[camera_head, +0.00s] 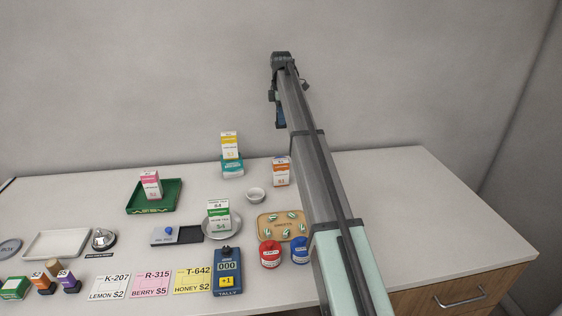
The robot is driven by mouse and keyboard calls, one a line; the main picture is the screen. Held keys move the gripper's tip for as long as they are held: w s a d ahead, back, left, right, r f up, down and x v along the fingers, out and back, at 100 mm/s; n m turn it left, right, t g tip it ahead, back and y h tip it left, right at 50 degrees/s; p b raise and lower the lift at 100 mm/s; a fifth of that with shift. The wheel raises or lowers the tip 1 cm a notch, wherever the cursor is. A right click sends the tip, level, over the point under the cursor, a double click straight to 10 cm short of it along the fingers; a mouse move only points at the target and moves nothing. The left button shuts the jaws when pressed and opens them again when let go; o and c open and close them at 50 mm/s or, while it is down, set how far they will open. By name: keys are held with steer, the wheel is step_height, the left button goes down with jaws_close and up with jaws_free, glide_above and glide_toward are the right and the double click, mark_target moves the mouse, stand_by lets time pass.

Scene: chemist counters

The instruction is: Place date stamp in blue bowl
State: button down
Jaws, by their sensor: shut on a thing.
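My gripper (278,101) is raised in front of the back wall, well above the counter, at the end of my arm. It is shut on a small dark blue thing (281,118), which hangs below it, partly hidden by my arm. This is probably the date stamp, but it is too small to read. No clearly blue bowl shows. A small pale bowl (255,195) stands upright on the counter below the gripper, and it looks empty. My arm hides part of the counter to its right.
An orange-and-white box (281,172) stands right of the pale bowl. A teal box with a yellow one (230,140) stands behind it. A plate (236,232) with green-white boxes, a tan tray (268,235), red and blue jars (300,250) are in front. The counter's right is clear.

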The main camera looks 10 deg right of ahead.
step_height(320, 180, down, 15)
steer(key=shift+r, duration=0.1)
stand_by(0.7)
steer(key=shift+f, duration=0.65)
steer(key=c, duration=0.8)
jaws_free()
steer(key=shift+r, duration=0.15)
step_height(320, 180, up, 13)
steer(key=shift+f, duration=0.1)
